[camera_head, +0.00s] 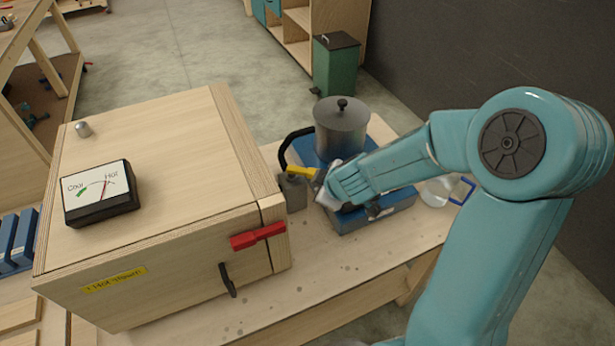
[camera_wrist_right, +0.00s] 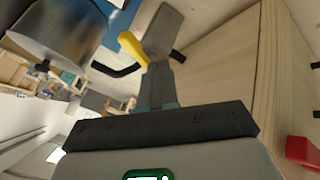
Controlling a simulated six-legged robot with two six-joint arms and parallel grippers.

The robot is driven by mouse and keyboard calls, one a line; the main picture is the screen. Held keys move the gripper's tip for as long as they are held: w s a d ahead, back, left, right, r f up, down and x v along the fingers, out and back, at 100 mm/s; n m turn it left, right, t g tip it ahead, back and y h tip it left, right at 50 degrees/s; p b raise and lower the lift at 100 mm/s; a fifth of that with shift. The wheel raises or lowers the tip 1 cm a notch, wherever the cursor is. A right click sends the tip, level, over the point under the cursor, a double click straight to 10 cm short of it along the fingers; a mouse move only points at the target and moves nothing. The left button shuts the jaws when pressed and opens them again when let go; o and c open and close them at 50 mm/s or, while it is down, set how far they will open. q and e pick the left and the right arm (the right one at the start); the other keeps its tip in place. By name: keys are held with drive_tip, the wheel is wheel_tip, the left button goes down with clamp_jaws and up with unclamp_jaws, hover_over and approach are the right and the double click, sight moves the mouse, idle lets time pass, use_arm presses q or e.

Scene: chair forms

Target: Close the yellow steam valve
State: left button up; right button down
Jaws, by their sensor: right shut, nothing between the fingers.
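The yellow valve handle (camera_head: 299,171) sits on a grey valve block (camera_head: 293,190), between the wooden box and the steam pot. My right gripper (camera_head: 319,179) is just to the right of the handle. In the right wrist view the gripper's fingers (camera_wrist_right: 157,68) are together and empty, with the yellow handle (camera_wrist_right: 132,48) beside their tips. I cannot tell whether the fingers touch the handle. The grey block (camera_wrist_right: 165,30) lies just beyond the tips. My left gripper is not in view.
A wooden steam box (camera_head: 170,150) with a Cool/Hot gauge (camera_head: 100,192), a red latch (camera_head: 257,236) and a black handle (camera_head: 227,280) fills the left. A metal pot (camera_head: 341,128) on a blue base stands behind my gripper. A black hose (camera_head: 285,150) links the valve area.

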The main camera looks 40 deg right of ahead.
sight(305, 172)
use_arm(q)
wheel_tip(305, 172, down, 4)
drive_tip(key=b, duration=0.3)
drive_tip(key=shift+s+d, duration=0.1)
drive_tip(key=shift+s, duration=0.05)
use_arm(e)
drive_tip(key=w+d+f, duration=0.5)
drive_tip(key=w+f, duration=0.2)
drive_tip(key=shift+f, duration=0.15)
drive_tip(key=shift+d, duration=0.1)
